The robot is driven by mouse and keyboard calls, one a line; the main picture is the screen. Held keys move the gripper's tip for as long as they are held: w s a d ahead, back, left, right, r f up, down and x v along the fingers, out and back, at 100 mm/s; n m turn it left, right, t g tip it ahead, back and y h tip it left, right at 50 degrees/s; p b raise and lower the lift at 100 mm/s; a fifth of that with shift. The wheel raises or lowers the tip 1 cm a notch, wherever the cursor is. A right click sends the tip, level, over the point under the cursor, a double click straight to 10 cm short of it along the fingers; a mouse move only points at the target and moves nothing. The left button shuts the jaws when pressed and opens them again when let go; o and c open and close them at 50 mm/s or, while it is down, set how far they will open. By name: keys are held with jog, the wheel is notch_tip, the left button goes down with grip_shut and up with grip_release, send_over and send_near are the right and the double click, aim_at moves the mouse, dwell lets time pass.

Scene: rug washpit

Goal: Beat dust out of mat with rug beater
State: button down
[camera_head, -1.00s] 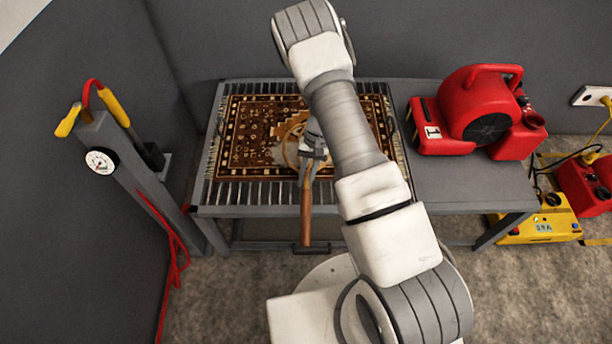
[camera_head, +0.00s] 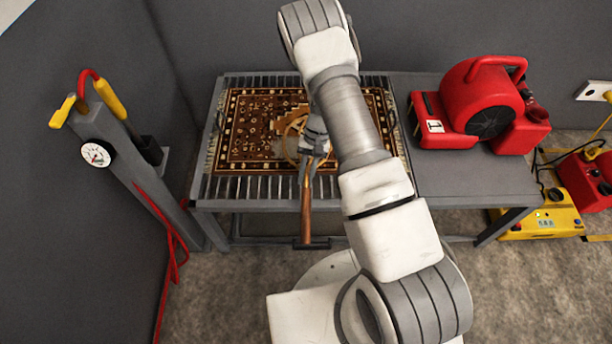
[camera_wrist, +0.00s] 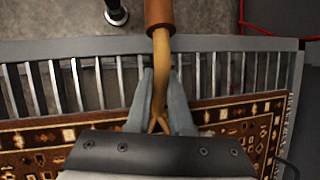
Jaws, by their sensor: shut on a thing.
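The patterned brown mat (camera_head: 255,125) lies flat on the slatted grey table; its corner also shows in the wrist view (camera_wrist: 255,130). My gripper (camera_head: 312,160) is over the front part of the mat, partly hidden by my arm. In the wrist view my gripper (camera_wrist: 160,100) is shut on the rug beater (camera_wrist: 161,75) at its cane shaft. The beater's brown handle (camera_head: 306,208) points toward me past the table's front edge. Its looped cane head (camera_head: 290,138) is over the mat, partly hidden by my gripper; I cannot tell whether it touches.
A red blower (camera_head: 485,105) stands on the solid right part of the table (camera_head: 455,175). A grey post with a gauge (camera_head: 96,153) and red hose stands at the left. A yellow unit (camera_head: 545,215) sits on the floor at right. Grey walls close the back and left.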

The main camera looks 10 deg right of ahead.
notch_tip(320, 180, up, 3)
jog(key=shift+f+p, duration=0.2)
jog(key=shift+p, duration=0.25)
jog(key=shift+f, duration=0.15)
jog(key=shift+b, duration=0.35)
dwell(0.4)
notch_tip(320, 180, down, 5)
jog(key=b, duration=0.4)
jog(key=shift+f, duration=0.1)
notch_tip(320, 180, up, 5)
jog(key=p, duration=0.3)
jog(key=shift+f, duration=0.1)
